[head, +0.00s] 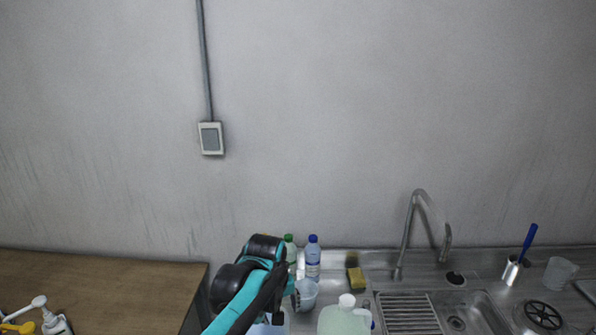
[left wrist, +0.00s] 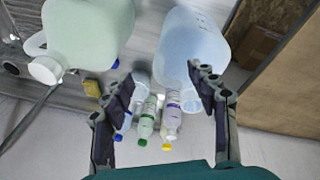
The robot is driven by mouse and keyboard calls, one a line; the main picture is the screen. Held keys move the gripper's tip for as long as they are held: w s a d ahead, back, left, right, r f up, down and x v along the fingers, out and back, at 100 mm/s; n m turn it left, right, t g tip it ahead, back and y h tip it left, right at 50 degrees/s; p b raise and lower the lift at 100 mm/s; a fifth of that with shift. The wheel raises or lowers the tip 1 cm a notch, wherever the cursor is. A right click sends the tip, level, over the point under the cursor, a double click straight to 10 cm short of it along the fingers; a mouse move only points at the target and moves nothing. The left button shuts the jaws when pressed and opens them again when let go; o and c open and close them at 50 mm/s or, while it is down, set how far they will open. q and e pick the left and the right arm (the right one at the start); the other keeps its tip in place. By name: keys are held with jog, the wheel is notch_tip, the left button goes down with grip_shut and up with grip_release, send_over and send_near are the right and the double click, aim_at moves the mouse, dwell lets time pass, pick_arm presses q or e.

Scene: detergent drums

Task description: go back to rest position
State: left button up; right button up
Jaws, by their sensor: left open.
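My left arm rises from the bottom in the head view, and its gripper is hidden there behind the wrist. In the left wrist view my left gripper (left wrist: 160,108) is open, its dark fingers spread wide with nothing held. A pale green drum with a white cap (left wrist: 90,38) is at upper left in that view; its top also shows in the head view (head: 345,321). A pale blue drum (left wrist: 190,42) lies beyond the fingers, close to the right finger in the picture; I cannot tell whether they touch. My right gripper is not in view.
Several bottles, including a blue-capped one (head: 313,258), stand at the back beside my left arm. A yellow sponge (head: 356,280), curved faucet (head: 410,235) and sink (head: 460,312) lie to the right. A wooden counter (head: 110,290) with pump bottles is at left.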

pick_arm(q)
jog(key=s+a+f+m+t+b, duration=0.2)
jog(key=s+a+f+b, duration=0.2)
jog(key=s, duration=0.5)
jog(key=s+a+f+m+t+b, duration=0.2)
jog(key=s+a+f+b, duration=0.3)
jog(key=s+a+f, duration=0.4)
jog(key=shift+s+a+m+y+b, duration=0.15)
jog(key=shift+s+m+y+b, duration=0.15)
jog(key=shift+s+y, duration=0.15)
